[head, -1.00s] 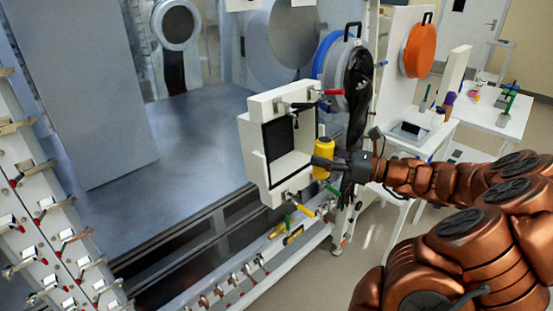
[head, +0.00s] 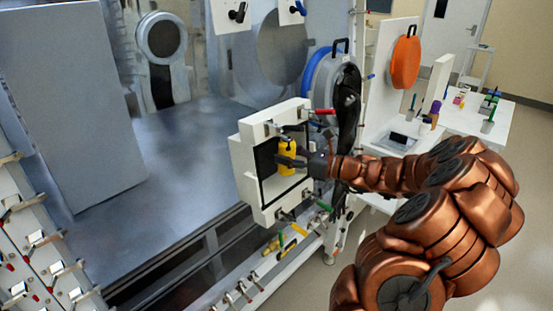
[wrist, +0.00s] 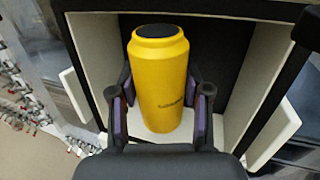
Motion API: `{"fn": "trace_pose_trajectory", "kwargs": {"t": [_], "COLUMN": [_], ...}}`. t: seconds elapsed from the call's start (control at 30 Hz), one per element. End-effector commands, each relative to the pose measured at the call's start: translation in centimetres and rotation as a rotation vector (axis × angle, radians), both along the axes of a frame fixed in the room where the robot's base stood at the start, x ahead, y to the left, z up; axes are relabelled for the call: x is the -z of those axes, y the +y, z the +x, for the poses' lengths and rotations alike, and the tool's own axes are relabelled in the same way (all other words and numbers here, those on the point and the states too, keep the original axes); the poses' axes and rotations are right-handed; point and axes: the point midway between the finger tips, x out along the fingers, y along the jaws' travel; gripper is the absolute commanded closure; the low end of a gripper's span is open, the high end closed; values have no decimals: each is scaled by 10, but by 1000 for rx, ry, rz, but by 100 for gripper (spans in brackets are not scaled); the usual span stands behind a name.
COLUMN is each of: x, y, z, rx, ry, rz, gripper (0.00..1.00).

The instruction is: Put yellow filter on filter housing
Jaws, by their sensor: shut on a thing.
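The yellow filter (head: 287,156) is a yellow cylinder with a dark round top. My gripper (head: 290,160) is shut on its sides. The wrist view shows the filter (wrist: 160,85) upright between the two fingers (wrist: 160,110). The filter housing (head: 247,180) is a white box-like frame with a dark square recess. The filter is in front of the recess opening, and the wrist view shows the housing's pale inner walls (wrist: 235,70) around it. I cannot tell whether the filter touches the housing.
An orange disc (head: 405,62) hangs further right.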

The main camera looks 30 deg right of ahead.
Motion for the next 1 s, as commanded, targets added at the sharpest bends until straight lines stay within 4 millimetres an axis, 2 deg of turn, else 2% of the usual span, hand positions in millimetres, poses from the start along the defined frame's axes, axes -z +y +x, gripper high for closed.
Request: {"fn": "trace_pose_trajectory", "kwargs": {"t": [0.1, 0.4, 0.7, 1.0], "x": [1, 3, 34, 39], "y": [6, 13, 12, 12], "z": [17, 37, 36, 36], "rx": [-2, -3, -1, -1], "ry": [2, 2, 3, 0], "rz": [1, 3, 4, 1], "gripper": [99, 99, 99, 99]}}
